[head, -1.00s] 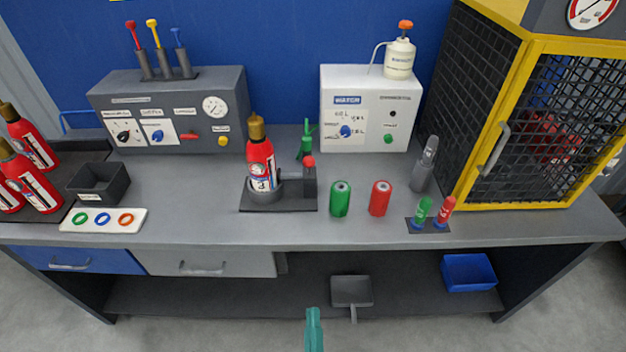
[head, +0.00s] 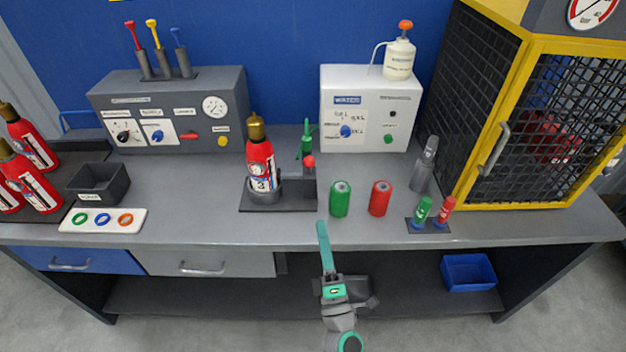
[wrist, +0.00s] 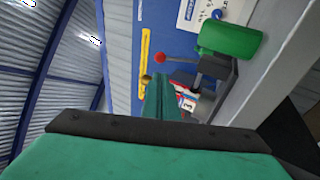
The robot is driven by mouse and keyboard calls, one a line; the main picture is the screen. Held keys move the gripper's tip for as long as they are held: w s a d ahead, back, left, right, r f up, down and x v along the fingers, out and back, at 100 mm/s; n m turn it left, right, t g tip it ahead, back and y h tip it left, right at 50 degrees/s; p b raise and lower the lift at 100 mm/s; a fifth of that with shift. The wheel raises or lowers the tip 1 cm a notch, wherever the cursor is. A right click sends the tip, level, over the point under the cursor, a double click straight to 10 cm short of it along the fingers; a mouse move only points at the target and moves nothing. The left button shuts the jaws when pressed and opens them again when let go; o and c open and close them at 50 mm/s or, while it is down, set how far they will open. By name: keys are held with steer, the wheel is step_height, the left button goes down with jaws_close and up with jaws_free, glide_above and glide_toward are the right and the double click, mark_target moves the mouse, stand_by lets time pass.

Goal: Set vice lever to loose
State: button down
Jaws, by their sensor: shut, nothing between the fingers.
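The vice (head: 290,202) is a dark base near the middle of the bench, with a red extinguisher (head: 261,165) upright in its round holder. Its lever has a red knob (head: 309,161) above the dark block on the right side. In the wrist view the lever's red knob (wrist: 160,57) shows at the end of a thin rod, and part of the extinguisher (wrist: 188,101) shows behind my fingers. My gripper (head: 322,226) is shut and empty, in front of the bench edge, below and right of the vice and apart from it. The fingers also show in the wrist view (wrist: 160,92).
A green cylinder (head: 340,198) and a red cylinder (head: 380,198) stand right of the vice. A small green object (head: 307,139) stands behind it. A yellow-framed mesh cabinet (head: 535,120) fills the right. The bench front between vice and ring tray (head: 103,227) is clear.

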glide_toward(309, 166)
steer(key=d+x, duration=0.1)
steer(key=x, duration=0.5)
steer(key=shift+w+a+f, duration=0.25)
steer(key=shift+a, duration=0.1)
